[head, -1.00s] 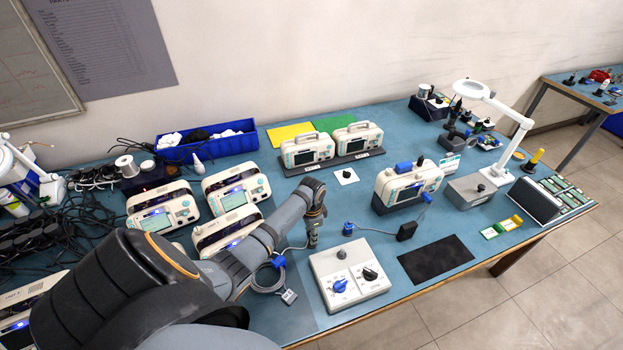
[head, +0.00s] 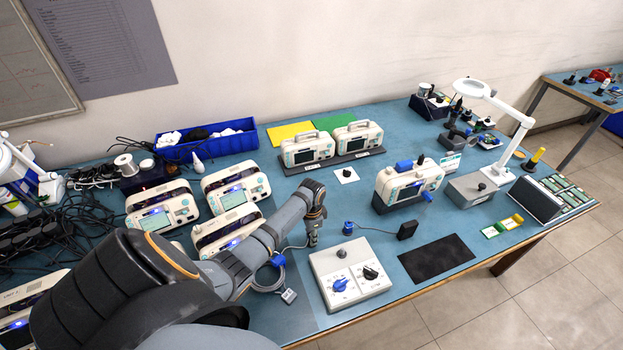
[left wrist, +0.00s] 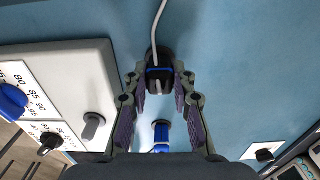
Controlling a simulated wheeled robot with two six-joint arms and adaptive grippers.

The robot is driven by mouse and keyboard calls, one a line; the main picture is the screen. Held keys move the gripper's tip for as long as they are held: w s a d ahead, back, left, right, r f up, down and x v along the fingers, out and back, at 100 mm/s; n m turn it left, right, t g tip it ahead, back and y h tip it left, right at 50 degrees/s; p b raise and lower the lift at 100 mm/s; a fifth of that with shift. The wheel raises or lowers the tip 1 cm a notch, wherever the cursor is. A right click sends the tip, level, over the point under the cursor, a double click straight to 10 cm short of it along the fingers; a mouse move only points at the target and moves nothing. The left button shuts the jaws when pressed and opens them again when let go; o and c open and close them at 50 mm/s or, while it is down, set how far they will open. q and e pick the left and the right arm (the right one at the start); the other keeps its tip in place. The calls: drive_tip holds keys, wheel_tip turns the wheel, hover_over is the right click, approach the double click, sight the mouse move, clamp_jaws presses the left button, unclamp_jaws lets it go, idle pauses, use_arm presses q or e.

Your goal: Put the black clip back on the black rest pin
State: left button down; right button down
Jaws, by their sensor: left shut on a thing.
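In the left wrist view the gripper (left wrist: 159,76) is shut on a small black clip (left wrist: 157,87), which has a blue band and a pale cable. The clip is mostly hidden in the head view. A small white plate with a short black pin (head: 346,173) lies behind and to the right of the gripper; I take it as the black rest pin. The pin also shows in the left wrist view (left wrist: 264,154), with nothing on it. My right gripper is not in view.
A blue connector (head: 348,228) stands just right of the gripper, also in the left wrist view (left wrist: 161,136). The dial box (head: 349,276) is in front. Monitors (head: 236,191) stand left; another monitor (head: 408,184) stands right. Bench around the white plate is clear.

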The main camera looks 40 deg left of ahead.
use_arm(q)
drive_tip(key=shift+f, duration=0.15)
idle(0.3)
drive_tip(key=c, duration=1)
unclamp_jaws()
drive_tip(key=shift+c, duration=0.2)
wheel_tip(320, 180, up, 12)
